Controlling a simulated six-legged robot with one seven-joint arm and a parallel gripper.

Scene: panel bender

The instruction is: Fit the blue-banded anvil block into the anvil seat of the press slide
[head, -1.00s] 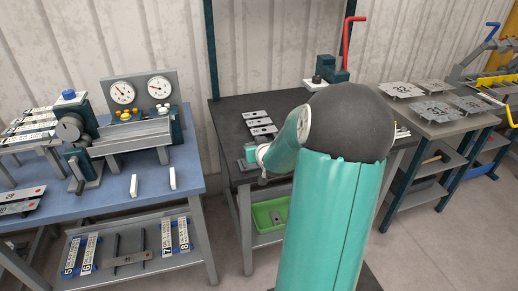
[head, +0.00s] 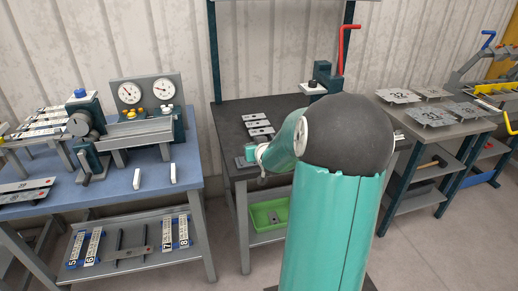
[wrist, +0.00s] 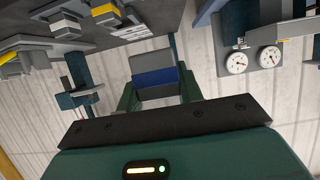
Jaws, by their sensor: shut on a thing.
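The blue-banded block (wrist: 156,77), grey with a blue stripe, is between the two fingers of my gripper (wrist: 158,92) in the wrist view. The gripper is shut on it. In the head view my gripper (head: 252,155) is at the left front edge of the dark bench, beside the flat grey plates. A press with a red lever (head: 343,50) stands at the back of that bench. It seems to show in the wrist view (wrist: 82,95) too, left of the held block. The anvil seat cannot be made out; my arm hides part of the bench.
Several grey plates (head: 258,124) lie on the dark bench (head: 232,110). A yellow-banded block (wrist: 105,12) shows in the wrist view. A blue bench (head: 120,190) with gauges (head: 145,91) is left. A green bin (head: 268,216) sits below. Numbered plates (head: 432,114) cover the right bench.

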